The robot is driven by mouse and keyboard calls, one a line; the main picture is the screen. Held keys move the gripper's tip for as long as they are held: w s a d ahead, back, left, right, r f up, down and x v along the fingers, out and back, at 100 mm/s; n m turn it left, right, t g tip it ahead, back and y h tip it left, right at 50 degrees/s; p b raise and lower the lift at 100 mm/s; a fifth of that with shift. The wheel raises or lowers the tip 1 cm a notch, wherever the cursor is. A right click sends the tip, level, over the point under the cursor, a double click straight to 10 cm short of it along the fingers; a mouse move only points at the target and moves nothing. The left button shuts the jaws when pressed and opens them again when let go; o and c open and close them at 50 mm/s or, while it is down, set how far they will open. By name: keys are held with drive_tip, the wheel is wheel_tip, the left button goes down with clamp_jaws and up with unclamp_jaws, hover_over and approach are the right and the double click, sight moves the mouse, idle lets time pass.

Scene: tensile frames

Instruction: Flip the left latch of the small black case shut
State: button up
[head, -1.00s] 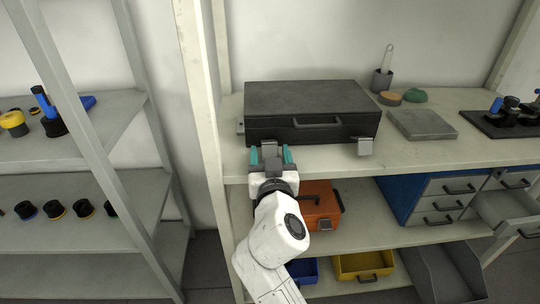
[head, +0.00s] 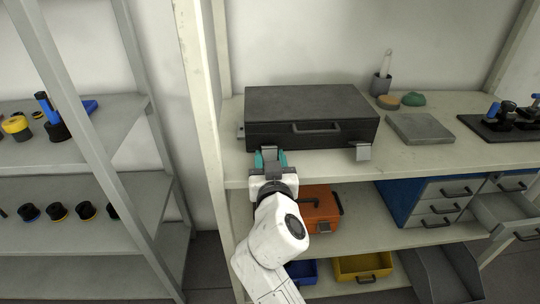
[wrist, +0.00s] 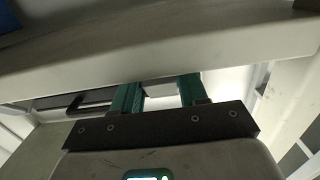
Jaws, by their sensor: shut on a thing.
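The black case (head: 312,103) lies flat on the upper shelf with its lid down and its handle (head: 316,128) on the front. Its left latch (head: 270,150) is a grey plate at the front left, mostly hidden between my fingers. My gripper (head: 270,158) has teal fingers and is shut on this latch at the shelf's front edge. In the wrist view, the teal fingers (wrist: 160,92) stand either side of a pale piece. The right latch (head: 363,152) sticks out at the front right of the case.
The upper shelf (head: 430,160) has its front edge close to my gripper. An orange case (head: 319,207) sits on the shelf below. A grey slab (head: 421,128) lies to the right. A pale upright post (head: 207,120) stands to the left.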

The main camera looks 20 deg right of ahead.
sight(270, 149)
drive_tip(key=shift+r+g+y+p, duration=0.4)
drive_tip(key=shift+r+g+p, duration=0.7)
drive_tip(key=shift+p, duration=2.2)
drive_tip(key=g+p, duration=0.1)
drive_tip(key=p, duration=0.2)
drive_tip(key=r+g+p, duration=0.1)
drive_tip(key=p, duration=0.3)
drive_tip(key=w+r+g+y+p, duration=0.1)
drive_tip(key=g+p, duration=0.1)
drive_tip(key=p, duration=0.2)
drive_tip(key=shift+d, duration=0.15)
drive_tip(key=g+p, duration=0.1)
drive_tip(key=p, duration=0.1)
drive_tip(key=g+y+p, duration=0.1)
drive_tip(key=p, duration=0.2)
drive_tip(key=shift+w+d+r, duration=0.15)
drive_tip(key=shift+w+r, duration=0.15)
drive_tip(key=shift+w, duration=0.1)
drive_tip(key=g+p, duration=0.1)
drive_tip(key=p, duration=0.1)
drive_tip(key=w+g+p, duration=0.1)
drive_tip(key=shift+d+g+y+p, duration=0.1)
drive_tip(key=shift+g+y+p, duration=0.2)
drive_tip(key=shift+y+p, duration=0.1)
drive_tip(key=o, duration=1)
drive_tip(key=b+v, duration=0.1)
drive_tip(key=v, duration=0.9)
drive_tip(key=shift+s+r, duration=0.15)
drive_tip(key=shift+r, duration=0.25)
